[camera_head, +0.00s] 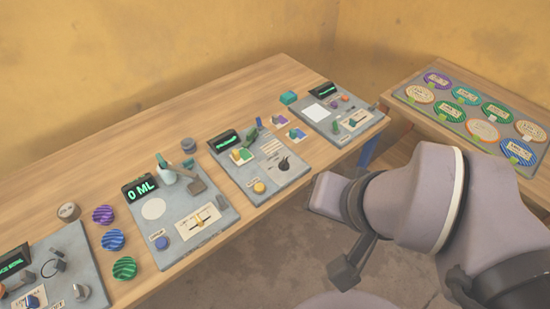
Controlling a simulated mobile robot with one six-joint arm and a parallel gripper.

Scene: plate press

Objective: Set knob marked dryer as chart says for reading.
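No label reading dryer is legible in the head view, so I cannot tell which knob bears it. A black knob (284,164) sits on the third panel (262,187), above a yellow button (259,187). A grey knob (82,292) sits on the nearest left panel (72,243), cut by the picture edge. The third panel's green display (228,139) is too small to read. A small lined card (271,147), perhaps a chart, lies on that panel. My gripper (336,235) is at the arm's end, right of the table; its fingers are not clear.
The second panel (222,228) shows "0 ML" on its display (141,189) and has a blue button (162,243). Striped round pieces (112,240) stand beside it. A fourth panel (340,132) lies at the back. A tray (406,97) of coloured discs is at right.

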